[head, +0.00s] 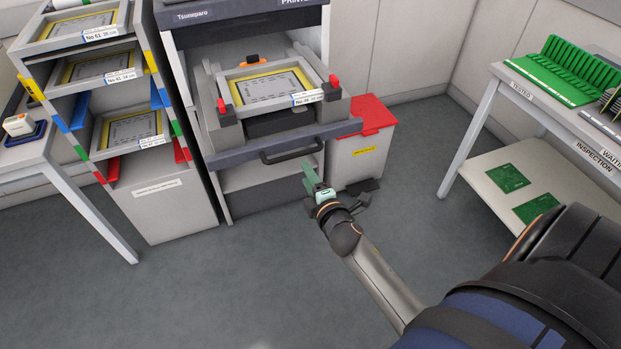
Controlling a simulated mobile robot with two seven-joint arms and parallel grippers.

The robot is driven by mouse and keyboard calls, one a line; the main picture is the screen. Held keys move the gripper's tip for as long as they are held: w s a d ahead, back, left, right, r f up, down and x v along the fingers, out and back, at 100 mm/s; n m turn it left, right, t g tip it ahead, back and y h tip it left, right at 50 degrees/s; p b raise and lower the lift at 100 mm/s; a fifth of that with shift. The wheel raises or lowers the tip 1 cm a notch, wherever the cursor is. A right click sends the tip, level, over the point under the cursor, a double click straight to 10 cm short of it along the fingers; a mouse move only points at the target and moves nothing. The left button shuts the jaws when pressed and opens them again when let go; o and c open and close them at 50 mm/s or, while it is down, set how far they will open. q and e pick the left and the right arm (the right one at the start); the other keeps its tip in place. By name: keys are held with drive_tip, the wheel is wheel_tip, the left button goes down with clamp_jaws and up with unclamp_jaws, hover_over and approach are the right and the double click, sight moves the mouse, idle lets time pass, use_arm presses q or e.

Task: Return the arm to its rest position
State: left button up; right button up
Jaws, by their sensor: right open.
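My right arm (385,285) reaches in from the lower right, stretched toward the printer. My right gripper (314,182) is open, with nothing seen between its fingers. It is in front of the printer's pulled-out drawer (250,152), just below and right of the dark drawer handle (292,150). I cannot tell whether it touches anything. My left gripper is not in view.
A framed stencil (272,88) sits in the open printer. A grey bin with a red lid (368,118) stands close beside the gripper. A stencil rack (160,205) is at left, an inspection table (482,120) at right. The front floor is clear.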

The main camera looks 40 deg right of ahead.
drive_tip(key=shift+v, duration=0.8)
drive_tip(key=s+a+f+m+g+y+p, duration=0.3)
drive_tip(key=s+a+m, duration=0.3)
drive_tip(key=s, duration=0.4)
drive_tip(key=s+a+f+m+g+y+p, duration=0.2)
drive_tip(key=s+a+m+g+y+p, duration=0.1)
drive_tip(key=s+a+m, duration=0.4)
drive_tip(key=s+a+p, duration=0.1)
drive_tip(key=s, duration=0.1)
drive_tip(key=shift+s+f, duration=0.4)
drive_tip(key=shift+a+p, duration=0.1)
drive_tip(key=shift+p, duration=0.2)
